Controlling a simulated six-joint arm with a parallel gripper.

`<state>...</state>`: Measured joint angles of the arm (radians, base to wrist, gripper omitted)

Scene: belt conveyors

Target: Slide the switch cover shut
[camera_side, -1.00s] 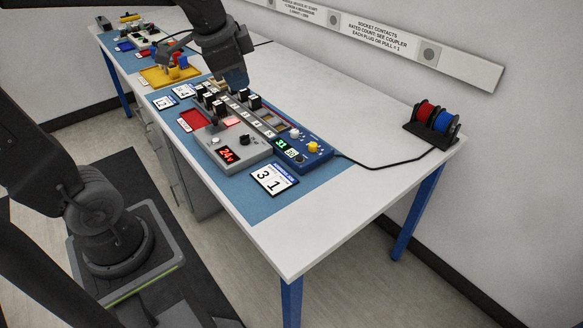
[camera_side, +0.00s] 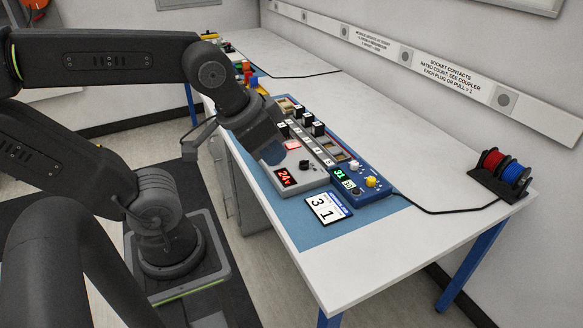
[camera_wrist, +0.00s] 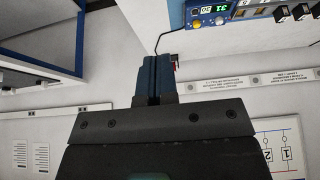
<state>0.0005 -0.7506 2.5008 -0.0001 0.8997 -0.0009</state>
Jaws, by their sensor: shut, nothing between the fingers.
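The grey power box (camera_side: 312,183) with a red "24V" display (camera_side: 286,176) and a black knob (camera_side: 304,165) sits on the blue mat. A red glowing patch (camera_side: 291,145) shows near its back edge; I cannot tell whether this is the switch or its cover. My gripper (camera_side: 270,157) is over the left edge of this box and hides part of it and the mat behind. Whether it touches anything is unclear. In the wrist view, my gripper (camera_wrist: 152,62) is shut with nothing between its blue fingers. The switch cover is not clearly made out.
A blue module (camera_side: 360,186) with a green display and yellow knob adjoins the box; it also shows in the wrist view (camera_wrist: 225,14). A "3 1" card (camera_side: 328,208) lies in front. Red and blue spools (camera_side: 500,170) stand far right.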

